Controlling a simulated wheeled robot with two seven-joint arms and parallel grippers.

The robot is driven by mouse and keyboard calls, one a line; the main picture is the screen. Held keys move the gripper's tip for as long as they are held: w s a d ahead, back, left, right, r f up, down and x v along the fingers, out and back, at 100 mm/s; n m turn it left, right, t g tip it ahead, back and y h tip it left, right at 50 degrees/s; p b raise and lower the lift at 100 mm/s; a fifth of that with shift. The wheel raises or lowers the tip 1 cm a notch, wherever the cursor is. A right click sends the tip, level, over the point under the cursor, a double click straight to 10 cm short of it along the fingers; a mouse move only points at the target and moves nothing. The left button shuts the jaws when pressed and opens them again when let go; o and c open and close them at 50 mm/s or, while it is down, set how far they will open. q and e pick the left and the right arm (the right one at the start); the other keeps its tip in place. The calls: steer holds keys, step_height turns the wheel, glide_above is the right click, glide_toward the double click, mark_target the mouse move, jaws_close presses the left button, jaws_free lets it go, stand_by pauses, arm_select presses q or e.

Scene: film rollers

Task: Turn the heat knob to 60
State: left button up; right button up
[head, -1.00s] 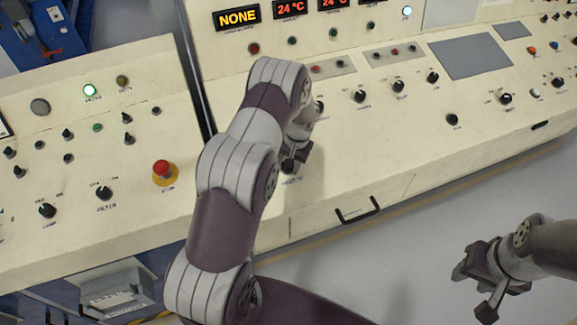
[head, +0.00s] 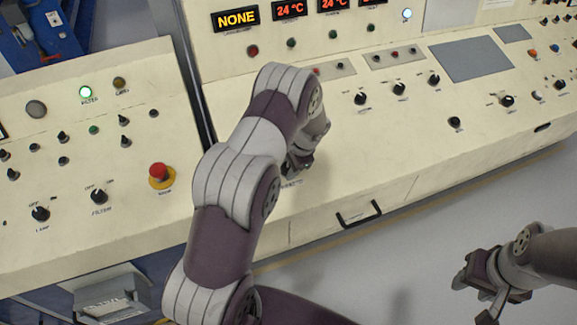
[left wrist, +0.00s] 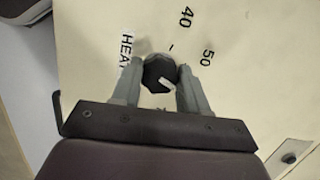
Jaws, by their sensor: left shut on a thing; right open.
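The heat knob (left wrist: 159,74) is a small black knob in the left wrist view, between the fingers of my left gripper (left wrist: 160,88). The word HEAT is printed to its left, and 40 and 50 stand above and to its right on the cream panel. A 60 mark is not visible. My left gripper (head: 297,168) is shut on the knob; in the head view my arm and gripper hide the knob. My right gripper (head: 472,288) is open and empty, off the front of the console over the floor.
The cream console (head: 370,150) carries several other black knobs, such as one (head: 361,98) right of my left arm. A red emergency button (head: 159,172) stands on the left panel. A drawer handle (head: 358,214) juts from the console's front. The displays (head: 290,9) read NONE and 24 °C.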

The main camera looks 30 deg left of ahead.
arm_select(q)
steer(key=shift+w+r, duration=0.2)
steer(key=shift+w, duration=0.05)
stand_by(0.3)
steer(key=o, duration=0.8)
steer(key=shift+o, duration=1.3)
steer(key=shift+s+f, duration=0.1)
steer(key=shift+s, duration=0.05)
steer(key=shift+d+r, duration=0.15)
steer(key=shift+r, duration=0.2)
steer(key=b+v, duration=0.2)
steer(key=v, duration=1)
